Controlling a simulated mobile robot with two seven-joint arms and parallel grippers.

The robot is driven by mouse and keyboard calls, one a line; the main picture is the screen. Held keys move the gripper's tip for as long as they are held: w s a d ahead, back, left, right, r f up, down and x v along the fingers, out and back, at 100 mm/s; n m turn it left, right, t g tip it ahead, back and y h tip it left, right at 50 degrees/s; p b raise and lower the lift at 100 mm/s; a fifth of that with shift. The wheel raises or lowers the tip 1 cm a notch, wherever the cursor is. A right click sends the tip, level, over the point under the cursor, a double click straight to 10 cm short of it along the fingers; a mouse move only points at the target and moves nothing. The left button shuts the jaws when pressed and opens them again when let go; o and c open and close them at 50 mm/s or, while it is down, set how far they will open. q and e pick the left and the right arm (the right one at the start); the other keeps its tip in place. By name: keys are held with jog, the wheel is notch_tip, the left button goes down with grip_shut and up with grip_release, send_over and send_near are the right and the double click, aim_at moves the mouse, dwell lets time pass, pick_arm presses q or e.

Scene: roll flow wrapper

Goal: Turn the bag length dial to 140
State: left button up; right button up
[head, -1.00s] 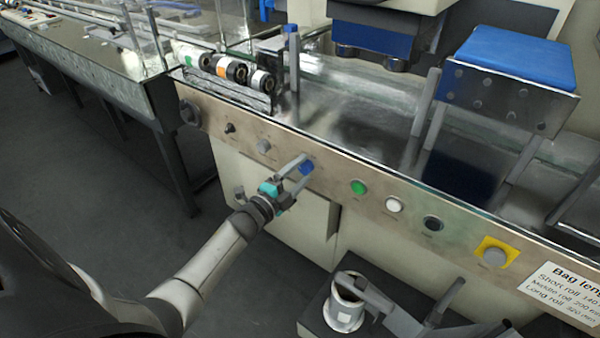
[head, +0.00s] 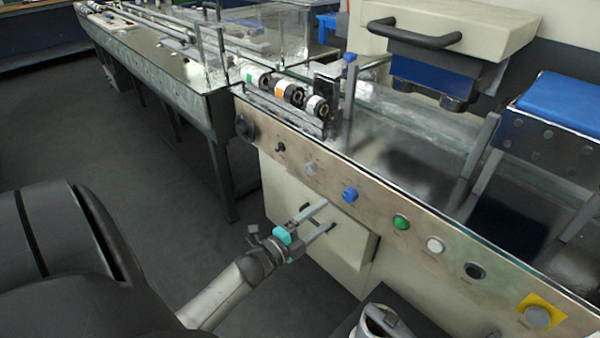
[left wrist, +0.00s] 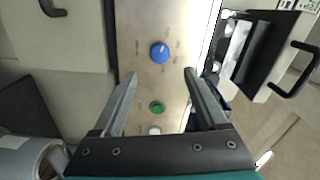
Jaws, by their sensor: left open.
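The blue dial (head: 350,194) sits on the machine's metal front panel, with small printed marks around it; it also shows in the left wrist view (left wrist: 159,52). The marks are too small to read, so its setting cannot be told. My left gripper (head: 329,214) is open and empty, its fingers pointing at the panel just left of and below the dial in the head view. In the left wrist view its fingertips (left wrist: 159,75) stand apart, and the dial lies between their lines, beyond the tips. My right gripper is not in view.
On the same panel are a green button (head: 401,222), a white button (head: 435,245), a dark round control (head: 474,271), a grey knob on a yellow plate (head: 537,316) and a grey knob (head: 310,168). Printed rolls (head: 287,92) lie above the panel. Open floor is left.

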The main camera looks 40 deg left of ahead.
pick_arm(q)
jog(key=s+p, duration=0.1)
jog(key=s, duration=0.5)
jog(key=shift+s+a, duration=0.15)
jog(key=shift+a, duration=0.1)
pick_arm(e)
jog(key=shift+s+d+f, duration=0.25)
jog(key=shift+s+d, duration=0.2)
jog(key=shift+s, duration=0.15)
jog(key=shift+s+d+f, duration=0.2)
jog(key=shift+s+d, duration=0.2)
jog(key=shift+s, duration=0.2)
